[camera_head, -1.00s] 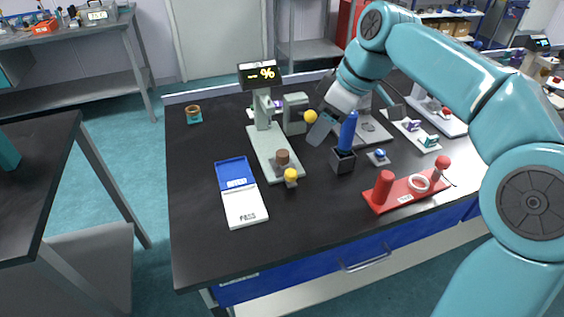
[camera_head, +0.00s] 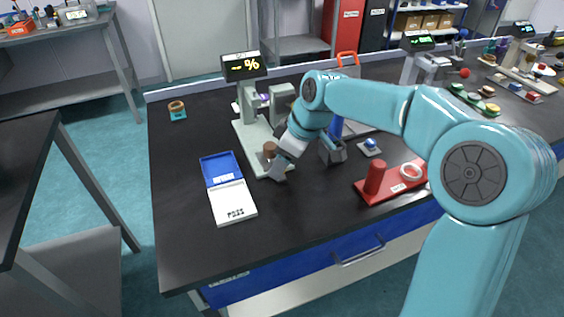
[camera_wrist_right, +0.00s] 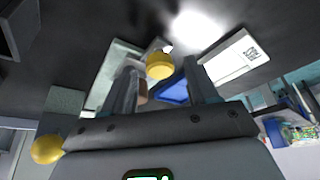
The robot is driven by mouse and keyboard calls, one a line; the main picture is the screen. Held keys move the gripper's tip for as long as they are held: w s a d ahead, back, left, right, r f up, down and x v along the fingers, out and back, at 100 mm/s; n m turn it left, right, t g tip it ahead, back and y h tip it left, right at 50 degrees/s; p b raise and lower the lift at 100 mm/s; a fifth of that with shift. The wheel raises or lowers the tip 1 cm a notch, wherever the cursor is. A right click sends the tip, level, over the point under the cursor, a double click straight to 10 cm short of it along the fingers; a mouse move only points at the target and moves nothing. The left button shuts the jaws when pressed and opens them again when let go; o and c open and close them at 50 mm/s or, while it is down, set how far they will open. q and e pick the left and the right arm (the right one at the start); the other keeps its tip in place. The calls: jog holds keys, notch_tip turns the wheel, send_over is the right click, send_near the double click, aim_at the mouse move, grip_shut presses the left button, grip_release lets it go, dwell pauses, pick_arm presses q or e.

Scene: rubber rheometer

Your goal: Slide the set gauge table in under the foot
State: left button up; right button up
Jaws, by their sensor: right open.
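The gauge (camera_head: 247,115) stands on a pale grey-green base plate (camera_head: 250,138), its display showing dashes and a percent sign. A brown cylinder (camera_head: 269,150) stands near the plate's front end, forward of the gauge head. My right gripper (camera_head: 277,173) is at that front end. The wrist view shows my right gripper (camera_wrist_right: 162,80) open, with the yellow front knob (camera_wrist_right: 160,65) between its fingers, seen beyond them. The brown cylinder (camera_wrist_right: 142,93) is partly hidden behind a finger. The gripper hides the front knob in the head view. I cannot make out the foot or the table's edges. My left gripper is out of view.
An open blue and white box (camera_head: 232,201) marked PASS lies left of the gauge plate. A dark block (camera_head: 333,152) with a blue handle and a red stand (camera_head: 375,180) are to the right. Another yellow knob (camera_wrist_right: 47,149) is near the gripper's side.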

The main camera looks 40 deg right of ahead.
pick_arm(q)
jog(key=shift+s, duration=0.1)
pick_arm(e)
jog(key=shift+w+f, duration=0.1)
jog(key=shift+f, duration=0.15)
